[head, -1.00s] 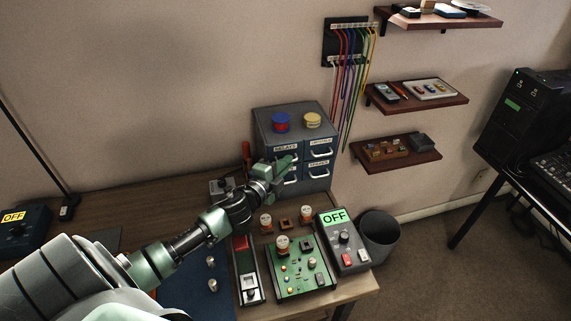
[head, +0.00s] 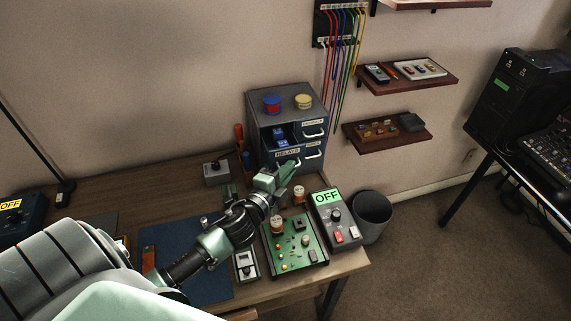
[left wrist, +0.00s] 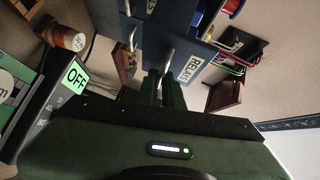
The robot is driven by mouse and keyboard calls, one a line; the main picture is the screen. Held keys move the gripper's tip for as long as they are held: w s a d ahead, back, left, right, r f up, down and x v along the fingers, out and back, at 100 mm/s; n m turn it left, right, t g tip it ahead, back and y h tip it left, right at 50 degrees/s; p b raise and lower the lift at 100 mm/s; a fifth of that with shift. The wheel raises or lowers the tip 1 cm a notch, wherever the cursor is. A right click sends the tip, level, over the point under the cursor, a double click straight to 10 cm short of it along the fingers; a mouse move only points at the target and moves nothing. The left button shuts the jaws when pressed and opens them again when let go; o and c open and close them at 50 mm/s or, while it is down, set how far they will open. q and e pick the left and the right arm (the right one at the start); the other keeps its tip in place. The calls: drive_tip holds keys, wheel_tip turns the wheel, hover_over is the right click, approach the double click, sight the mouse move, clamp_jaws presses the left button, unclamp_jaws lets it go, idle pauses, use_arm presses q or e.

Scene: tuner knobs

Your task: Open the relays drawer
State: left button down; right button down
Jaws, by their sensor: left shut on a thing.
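The relays drawer (head: 287,153) is the upper left drawer of the grey cabinet (head: 258,110). It stands pulled out toward me, its top open and blue parts (head: 280,135) showing inside. My left gripper (head: 292,166) is at the front of this drawer, shut on its handle. In the left wrist view the RELAYS label (left wrist: 190,68) shows on the drawer front. The handle (left wrist: 167,60) there lies at the dark green fingers (left wrist: 162,90). The fingers hide part of the handle. My right gripper is not in view.
A red and blue spool (head: 272,104) and a yellow one (head: 304,102) sit on the cabinet. A green circuit board (head: 295,243) and a grey meter reading OFF (head: 336,218) lie in front on the bench. A bin (head: 371,215) stands to the right.

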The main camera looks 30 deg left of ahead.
use_arm(q)
drive_tip(key=shift+s+d, duration=0.15)
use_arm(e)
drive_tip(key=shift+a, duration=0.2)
use_arm(q)
drive_tip(key=c, duration=1.6)
unclamp_jaws()
drive_tip(key=shift+o, duration=0.2)
drive_tip(key=shift+f, duration=0.1)
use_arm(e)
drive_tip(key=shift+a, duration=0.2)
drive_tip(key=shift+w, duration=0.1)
